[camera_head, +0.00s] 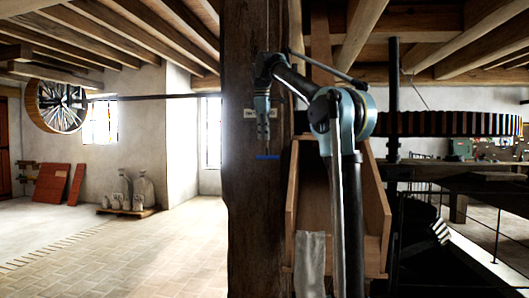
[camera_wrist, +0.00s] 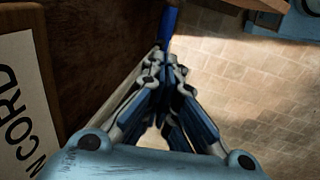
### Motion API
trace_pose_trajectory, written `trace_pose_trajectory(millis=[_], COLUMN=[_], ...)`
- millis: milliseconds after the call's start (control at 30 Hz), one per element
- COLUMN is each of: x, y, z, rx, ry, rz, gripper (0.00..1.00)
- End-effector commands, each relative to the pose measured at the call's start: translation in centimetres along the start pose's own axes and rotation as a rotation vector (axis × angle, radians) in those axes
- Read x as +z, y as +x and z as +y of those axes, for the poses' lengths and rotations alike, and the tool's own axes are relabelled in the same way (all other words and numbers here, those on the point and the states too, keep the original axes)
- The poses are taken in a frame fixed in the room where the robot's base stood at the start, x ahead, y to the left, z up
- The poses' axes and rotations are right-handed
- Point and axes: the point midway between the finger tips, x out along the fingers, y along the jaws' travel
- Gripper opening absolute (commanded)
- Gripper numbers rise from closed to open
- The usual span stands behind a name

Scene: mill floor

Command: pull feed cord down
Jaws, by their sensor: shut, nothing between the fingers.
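The feed cord's blue handle (camera_head: 267,157) is a short horizontal bar hanging in front of the dark wooden post. A thin line, seemingly the cord, runs above it and is mostly hidden behind my arm and gripper. My gripper (camera_head: 263,138) points down, with its fingertips a little above the handle. In the wrist view my gripper (camera_wrist: 167,65) is shut and empty. The blue handle (camera_wrist: 168,27) shows just beyond the fingertips; whether they touch the cord cannot be told.
The dark post (camera_head: 252,210) stands close behind my gripper. A white sign (camera_wrist: 22,110) reading "CORD" is on it. A wooden chute (camera_head: 375,210) is to the right, with a large toothed wheel (camera_head: 450,123) beyond. Sacks (camera_head: 143,190) stand far left; the tiled floor between is clear.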

Motion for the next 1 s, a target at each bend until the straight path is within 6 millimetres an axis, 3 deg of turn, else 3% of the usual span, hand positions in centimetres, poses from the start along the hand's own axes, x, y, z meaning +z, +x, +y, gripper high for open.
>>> trace_pose_trajectory(millis=[200,433,1000], x=[0.0,0.1,0.1], y=[3.4,5.8,6.8], z=[0.0,0.0,0.0], rx=[0.0,0.0,0.0], ry=[0.0,0.001,0.002], rz=[0.0,0.0,0.0], gripper=[0.0,0.0,0.0])
